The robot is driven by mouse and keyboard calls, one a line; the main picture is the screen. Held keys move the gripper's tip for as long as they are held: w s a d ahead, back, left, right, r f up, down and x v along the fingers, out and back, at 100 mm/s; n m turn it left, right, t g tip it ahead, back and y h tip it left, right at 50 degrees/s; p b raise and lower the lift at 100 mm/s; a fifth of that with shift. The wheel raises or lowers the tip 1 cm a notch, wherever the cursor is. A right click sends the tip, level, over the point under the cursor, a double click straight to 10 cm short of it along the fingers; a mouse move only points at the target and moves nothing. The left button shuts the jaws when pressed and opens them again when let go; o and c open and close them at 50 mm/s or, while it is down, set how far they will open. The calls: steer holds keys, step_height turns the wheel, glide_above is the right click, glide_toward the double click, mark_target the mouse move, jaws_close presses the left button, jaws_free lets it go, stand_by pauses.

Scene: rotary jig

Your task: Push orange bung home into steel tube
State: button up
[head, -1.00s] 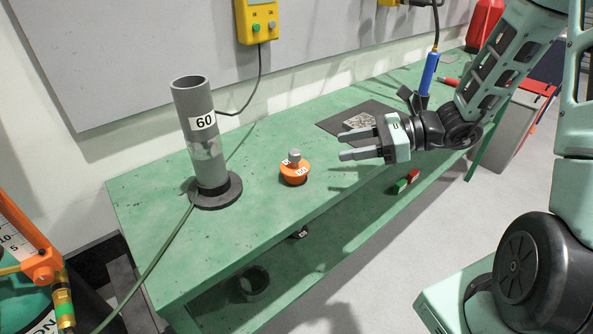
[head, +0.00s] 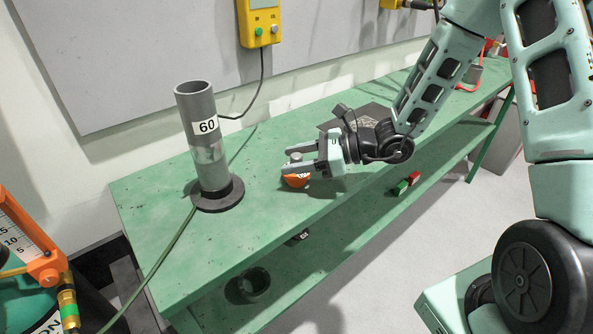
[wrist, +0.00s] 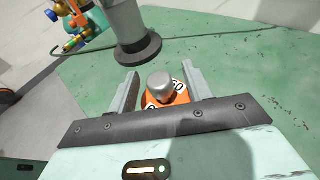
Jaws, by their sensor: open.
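The orange bung (head: 296,181) with a grey knob stands on the green bench. In the wrist view the bung (wrist: 157,98) sits between my two open fingers, with a gap on each side of its knob. My gripper (head: 291,161) is open around the bung and partly hides it in the head view. The grey steel tube (head: 204,135), marked 60, stands upright on a dark round base to the left of the bung. Its open top faces up. The tube's lower part and base (wrist: 135,50) also show in the wrist view, beyond the bung.
The green bench (head: 150,230) has free room between tube and bung. A green hose (head: 150,268) runs past the tube base. A yellow button box (head: 259,22) hangs on the wall. A dark mat (head: 372,115) lies behind my gripper. Red and green items (head: 406,184) are on the lower shelf.

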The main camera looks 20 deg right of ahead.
jaws_close()
steer(key=shift+r, duration=0.1)
